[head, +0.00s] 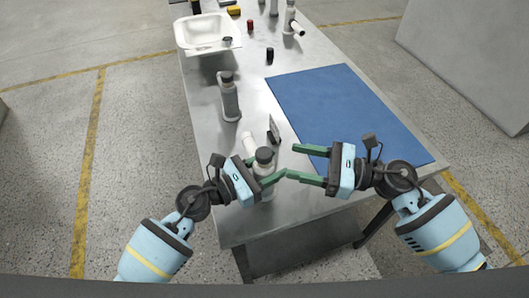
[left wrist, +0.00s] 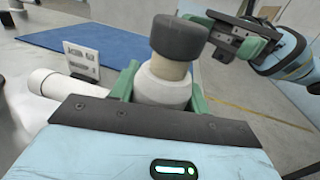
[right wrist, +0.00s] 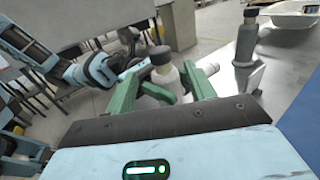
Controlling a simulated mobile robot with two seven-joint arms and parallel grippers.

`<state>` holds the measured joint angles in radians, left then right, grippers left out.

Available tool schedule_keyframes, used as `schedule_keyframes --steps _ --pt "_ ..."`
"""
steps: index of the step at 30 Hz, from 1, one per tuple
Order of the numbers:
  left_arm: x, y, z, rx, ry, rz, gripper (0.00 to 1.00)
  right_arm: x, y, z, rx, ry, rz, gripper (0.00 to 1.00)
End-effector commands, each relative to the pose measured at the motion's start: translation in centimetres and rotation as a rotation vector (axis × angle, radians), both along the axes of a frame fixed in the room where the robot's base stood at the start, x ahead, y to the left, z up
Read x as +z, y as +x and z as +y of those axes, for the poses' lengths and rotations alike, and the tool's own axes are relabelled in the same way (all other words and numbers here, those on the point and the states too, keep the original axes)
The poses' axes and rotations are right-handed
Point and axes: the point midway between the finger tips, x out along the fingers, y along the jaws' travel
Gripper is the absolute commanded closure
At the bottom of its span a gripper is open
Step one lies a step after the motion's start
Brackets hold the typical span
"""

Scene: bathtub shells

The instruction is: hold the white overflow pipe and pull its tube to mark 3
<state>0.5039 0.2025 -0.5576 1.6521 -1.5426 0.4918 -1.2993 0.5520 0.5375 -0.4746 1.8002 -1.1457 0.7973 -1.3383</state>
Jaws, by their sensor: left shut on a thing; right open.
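The white overflow pipe (head: 268,192) stands upright near the table's front edge, with a dark cap (left wrist: 180,37) on top. Below the cap, a short beige band of tube (left wrist: 168,68) shows above the white body; I cannot read any marks on it. A white side branch (left wrist: 48,82) points left in the left wrist view. My left gripper (left wrist: 161,88) is shut around the white body. My right gripper (head: 292,161) is open just to the right of the pipe's top. In the right wrist view, the capped top shows beyond and between its open fingers (right wrist: 163,88).
A small upright plate (head: 273,127) stands just behind the pipe. A grey pipe with dark cap (head: 230,100) stands farther back left. A blue mat (head: 335,105) lies clear at right. A white tub (head: 203,48) and small coloured cylinders are at the far end.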

Motion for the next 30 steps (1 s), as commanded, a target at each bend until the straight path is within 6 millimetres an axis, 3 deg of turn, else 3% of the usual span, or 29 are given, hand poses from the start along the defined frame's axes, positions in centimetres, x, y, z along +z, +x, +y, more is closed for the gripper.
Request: schedule_keyframes --steps 6,13,26,30 --pt "0.0 0.0 0.0 0.0 0.001 0.001 0.8 0.1 1.1 4.1 0.0 0.002 -0.001 0.45" --pt "0.0 0.0 0.0 0.0 0.001 0.001 0.8 0.0 1.9 7.0 0.0 0.001 0.001 0.45" --pt "0.0 0.0 0.0 0.0 0.001 0.001 0.8 -0.1 2.1 8.0 0.0 -0.001 0.001 0.45" --pt "0.0 0.0 0.0 0.0 0.001 0.001 0.8 0.0 2.1 8.0 0.0 -0.001 0.001 0.6"
